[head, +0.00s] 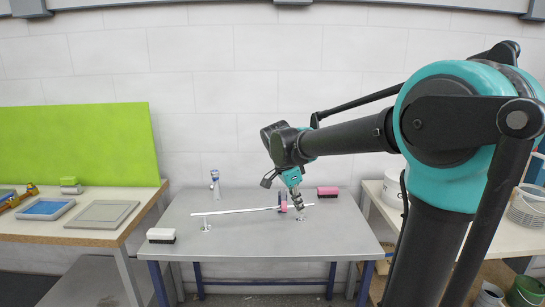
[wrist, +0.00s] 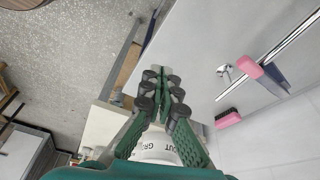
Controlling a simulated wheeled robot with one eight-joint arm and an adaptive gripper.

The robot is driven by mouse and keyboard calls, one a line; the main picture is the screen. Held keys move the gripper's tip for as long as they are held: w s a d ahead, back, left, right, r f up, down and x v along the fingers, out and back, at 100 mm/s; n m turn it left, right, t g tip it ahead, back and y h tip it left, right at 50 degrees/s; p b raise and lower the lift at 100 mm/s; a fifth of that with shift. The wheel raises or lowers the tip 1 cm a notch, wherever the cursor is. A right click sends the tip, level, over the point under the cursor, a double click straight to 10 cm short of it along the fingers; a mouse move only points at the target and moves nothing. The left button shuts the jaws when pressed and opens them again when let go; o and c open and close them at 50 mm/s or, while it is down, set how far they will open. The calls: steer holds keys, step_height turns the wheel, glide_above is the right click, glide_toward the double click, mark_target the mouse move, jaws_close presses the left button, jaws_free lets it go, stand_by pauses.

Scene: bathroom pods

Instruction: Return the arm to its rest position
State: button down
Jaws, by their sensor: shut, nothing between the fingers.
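My arm reaches in from the right in the head view, its end over the right part of the grey table (head: 240,240). My gripper (head: 298,205) points downward, with its tips near the rail and the pink-handled tool. In the wrist view my gripper (wrist: 164,76) has its green fingers together with nothing between them. The pale rail (head: 245,211) lies across two small stands on the table. The pink-handled tool (head: 283,207) is at the rail; it also shows in the wrist view (wrist: 250,68), apart from my fingers.
A pink brush (head: 328,191), a white brush (head: 161,236) and a blue-and-white bottle (head: 215,182) stand on the grey table. A left table holds trays (head: 103,214) and a green board (head: 80,145). A white bucket (head: 392,190) stands on the right table. The table's front is clear.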

steer(key=s+d+f+n+t+y, duration=0.1)
steer(key=s+d+f+n, duration=0.4)
steer(key=s+f+n, duration=0.2)
steer(key=s+d+f+n+t+y, duration=0.2)
steer(key=s+d+f+n, duration=0.3)
steer(key=s+f+n, duration=0.2)
step_height(320, 180, down, 4)
steer(key=s, duration=0.2)
steer(key=shift+s+d, duration=0.3)
steer(key=shift+d, duration=0.05)
steer(key=shift+r, duration=0.1)
